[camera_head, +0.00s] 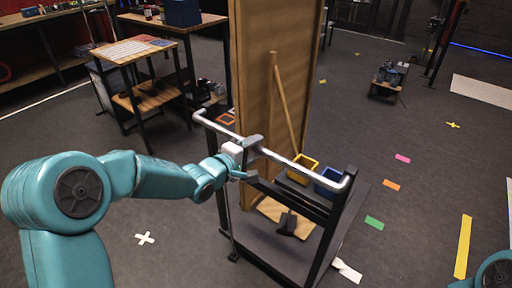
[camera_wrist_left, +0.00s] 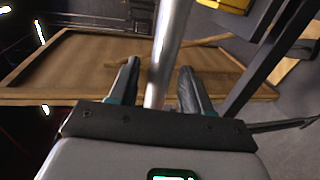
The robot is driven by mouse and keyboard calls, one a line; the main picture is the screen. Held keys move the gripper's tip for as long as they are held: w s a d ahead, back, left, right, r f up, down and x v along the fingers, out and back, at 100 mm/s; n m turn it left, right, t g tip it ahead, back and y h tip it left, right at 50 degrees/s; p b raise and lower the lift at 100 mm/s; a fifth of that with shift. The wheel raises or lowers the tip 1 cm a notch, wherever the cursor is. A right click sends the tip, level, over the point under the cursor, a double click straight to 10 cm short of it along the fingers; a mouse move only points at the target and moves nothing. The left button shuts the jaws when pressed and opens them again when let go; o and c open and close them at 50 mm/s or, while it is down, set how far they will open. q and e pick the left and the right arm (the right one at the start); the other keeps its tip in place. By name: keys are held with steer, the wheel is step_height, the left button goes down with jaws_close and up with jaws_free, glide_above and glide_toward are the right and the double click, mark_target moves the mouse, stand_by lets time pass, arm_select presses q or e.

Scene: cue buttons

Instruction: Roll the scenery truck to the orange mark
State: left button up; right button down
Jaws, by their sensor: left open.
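The scenery truck (camera_head: 330,225) is a dark wheeled frame with a tall wooden panel (camera_head: 270,60) and a pale push bar (camera_head: 310,168) across its near side. My left gripper (camera_head: 246,160) is at the bar, left of its middle. In the left wrist view its two fingers are apart, with the bar (camera_wrist_left: 168,45) running between them; I cannot tell whether they touch it. The orange mark (camera_head: 392,185) is a short tape strip on the floor right of the truck. My right gripper is out of view; only part of that arm shows at bottom right.
Pink (camera_head: 403,158) and green (camera_head: 374,223) strips lie either side of the orange one. A long yellow strip (camera_head: 464,246) lies farther right. A wooden-topped table (camera_head: 130,50) stands at left. A low dark cart (camera_head: 388,82) stands at back right. Floor between is clear.

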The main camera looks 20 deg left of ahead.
arm_select(q)
steer(key=shift+w+d+f, duration=0.1)
steer(key=shift+w+d, duration=0.05)
steer(key=shift+w, duration=0.4)
jaws_close()
